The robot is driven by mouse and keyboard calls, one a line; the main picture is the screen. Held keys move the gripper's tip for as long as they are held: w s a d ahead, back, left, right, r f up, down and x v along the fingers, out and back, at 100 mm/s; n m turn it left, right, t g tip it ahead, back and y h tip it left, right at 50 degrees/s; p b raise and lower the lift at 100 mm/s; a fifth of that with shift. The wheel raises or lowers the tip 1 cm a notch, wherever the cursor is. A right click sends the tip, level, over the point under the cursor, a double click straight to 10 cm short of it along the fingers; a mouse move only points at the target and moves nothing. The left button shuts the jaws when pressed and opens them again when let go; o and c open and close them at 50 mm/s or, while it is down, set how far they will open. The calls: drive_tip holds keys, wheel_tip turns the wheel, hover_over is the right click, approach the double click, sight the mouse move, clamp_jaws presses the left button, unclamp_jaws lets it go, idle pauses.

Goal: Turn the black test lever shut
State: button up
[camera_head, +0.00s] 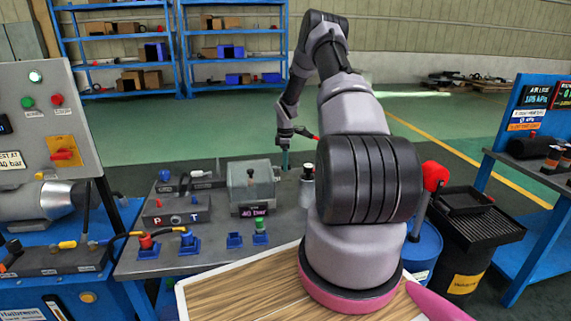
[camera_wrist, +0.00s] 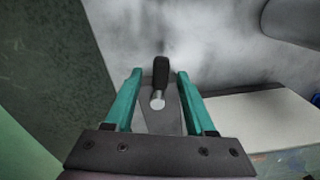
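My gripper (camera_head: 285,160) hangs over the grey bench in the head view, beside the right side of a clear box. In the wrist view my gripper (camera_wrist: 158,85) has two teal fingers spread apart. A short black grip with a round silver end, which looks like the black lever (camera_wrist: 161,72), shows in the gap between them. The fingers appear apart from it; its distance in depth is unclear. In the head view I cannot surely pick out the black lever; a small dark part (camera_head: 250,173) shows inside the clear box.
A panel with a red knob (camera_head: 63,155) is at left; a blue drum (camera_head: 424,248) and black bin (camera_head: 470,240) are at right.

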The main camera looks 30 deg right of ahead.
wheel_tip(320, 180, up, 11)
idle(0.5)
